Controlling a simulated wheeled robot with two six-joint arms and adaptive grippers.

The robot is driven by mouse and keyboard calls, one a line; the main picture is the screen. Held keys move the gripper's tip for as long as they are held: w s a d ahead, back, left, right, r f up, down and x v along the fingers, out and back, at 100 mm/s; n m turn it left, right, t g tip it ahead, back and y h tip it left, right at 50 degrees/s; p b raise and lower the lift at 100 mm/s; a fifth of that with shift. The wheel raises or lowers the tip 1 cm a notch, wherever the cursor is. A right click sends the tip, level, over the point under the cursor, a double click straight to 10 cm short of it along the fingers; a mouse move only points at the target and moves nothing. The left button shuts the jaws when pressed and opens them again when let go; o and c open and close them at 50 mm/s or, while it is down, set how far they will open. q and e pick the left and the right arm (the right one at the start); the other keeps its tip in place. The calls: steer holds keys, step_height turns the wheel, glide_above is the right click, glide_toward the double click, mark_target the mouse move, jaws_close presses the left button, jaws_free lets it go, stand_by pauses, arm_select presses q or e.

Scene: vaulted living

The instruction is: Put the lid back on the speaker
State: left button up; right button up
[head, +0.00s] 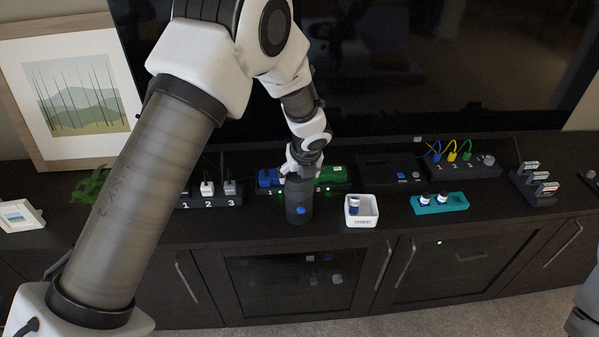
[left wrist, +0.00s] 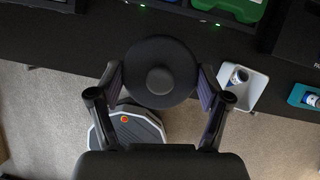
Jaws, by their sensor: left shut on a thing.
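The speaker (head: 298,203) is a dark upright cylinder with a blue button, standing near the front edge of the cabinet. My left gripper (head: 303,168) is directly over its top. In the left wrist view, the lid (left wrist: 160,70), a round black disc with a central knob, is held between the two fingers of my left gripper (left wrist: 160,82). The lid hides the speaker in that view. I cannot tell whether the lid touches the speaker's rim or is slightly above it.
A white bin (head: 361,213) marked USED stands just right of the speaker, with a small bottle inside. A teal tray (head: 440,204) with bottles is farther right. Green and blue boxes (head: 331,174) and numbered black panels stand behind. A television fills the back.

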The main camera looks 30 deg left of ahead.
stand_by(0.3)
arm_select(q)
steer(key=o, duration=1)
step_height(320, 180, up, 7)
steer(key=p, duration=0.7)
steer(key=shift+p, duration=0.4)
jaws_close()
steer(key=shift+f, duration=0.15)
stand_by(0.5)
